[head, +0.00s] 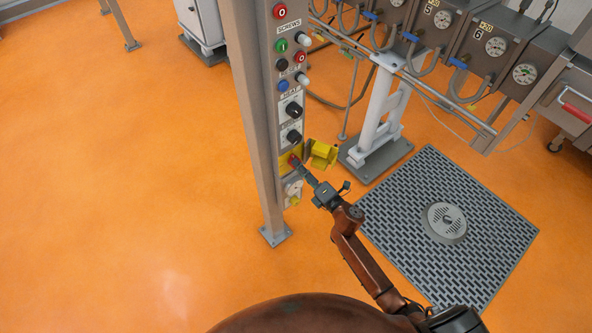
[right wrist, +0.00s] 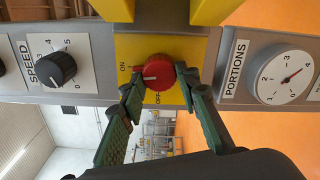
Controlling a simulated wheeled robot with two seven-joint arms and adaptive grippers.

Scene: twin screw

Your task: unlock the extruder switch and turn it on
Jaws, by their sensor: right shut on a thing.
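The extruder switch is a red knob (right wrist: 158,70) on a yellow plate (right wrist: 190,48) marked ON and OFF, as the right wrist view shows. Its white mark seems to point left, toward the ON side. My right gripper (right wrist: 157,80) is shut on the knob, one green finger pad on each side. In the head view my right gripper (head: 298,165) reaches the yellow plate low on the post, largely covering the knob. A yellow cover (head: 323,154) stands swung out to the right of the plate. My left gripper is not in view.
A grey control post (head: 251,90) carries several buttons and dials. The SPEED knob (right wrist: 56,68) and PORTIONS dial (right wrist: 284,75) flank the switch in the right wrist view. A white stand (head: 381,105) and a floor grate (head: 440,190) are to the right. Orange floor at left is clear.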

